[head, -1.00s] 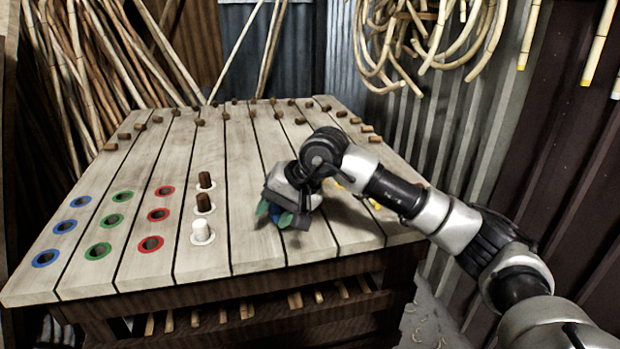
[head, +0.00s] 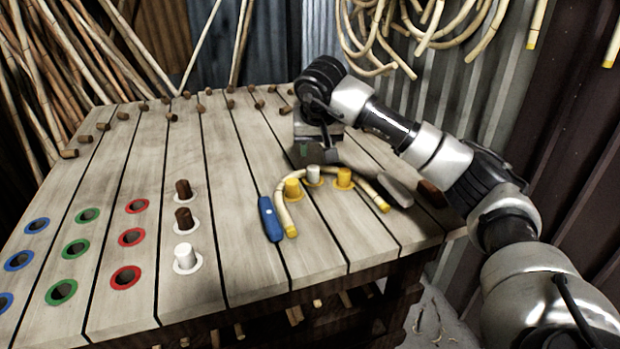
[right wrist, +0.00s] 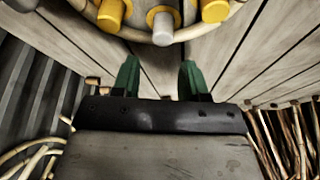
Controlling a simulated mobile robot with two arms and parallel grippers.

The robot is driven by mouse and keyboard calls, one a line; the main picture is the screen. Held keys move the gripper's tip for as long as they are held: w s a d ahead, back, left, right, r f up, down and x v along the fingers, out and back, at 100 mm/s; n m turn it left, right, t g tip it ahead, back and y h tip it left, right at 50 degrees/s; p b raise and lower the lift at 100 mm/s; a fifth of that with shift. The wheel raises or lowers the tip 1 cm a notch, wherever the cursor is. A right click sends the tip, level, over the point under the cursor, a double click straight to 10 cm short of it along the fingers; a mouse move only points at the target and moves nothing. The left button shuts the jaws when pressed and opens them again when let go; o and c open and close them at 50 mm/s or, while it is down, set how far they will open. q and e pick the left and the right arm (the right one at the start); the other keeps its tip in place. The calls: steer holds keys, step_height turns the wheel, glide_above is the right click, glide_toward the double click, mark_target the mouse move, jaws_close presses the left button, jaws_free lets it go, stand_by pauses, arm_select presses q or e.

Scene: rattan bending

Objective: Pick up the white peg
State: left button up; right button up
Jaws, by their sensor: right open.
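A white peg (head: 313,174) stands between two yellow pegs (head: 292,188) (head: 344,178) inside a bent rattan strip (head: 284,205) on the table. Another white peg (head: 186,256) stands in a white-ringed hole at the front, in line with two brown pegs (head: 184,218) (head: 183,189). My right gripper (head: 317,156) is just behind the middle white peg. In the right wrist view its green fingers (right wrist: 159,74) are apart with nothing between them, and the white peg (right wrist: 162,26) shows ahead of them, beyond the rattan. My left gripper is not in view.
A blue-handled tool (head: 270,219) lies left of the rattan, and a grey rounded object (head: 396,190) lies to its right. Blue, green and red ringed holes (head: 131,237) fill the left of the slatted table (head: 240,270). Short brown pegs line the back.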

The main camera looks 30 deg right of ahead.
mark_target(314, 167)
steer(key=shift+x, duration=0.75)
steer(key=shift+w+f, duration=0.2)
steer(key=shift+f, duration=0.4)
steer(key=b+x, duration=0.1)
steer(key=x, duration=0.3)
steer(key=shift+a+f, duration=0.1)
steer(key=shift+w+f+b, duration=0.2)
steer(key=shift+f+b, duration=0.1)
steer(key=shift+f, duration=0.1)
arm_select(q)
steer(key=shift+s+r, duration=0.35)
arm_select(e)
steer(key=shift+s+r, duration=0.1)
steer(key=shift+c, duration=0.4)
steer(key=c, duration=0.6)
steer(key=shift+r, duration=0.1)
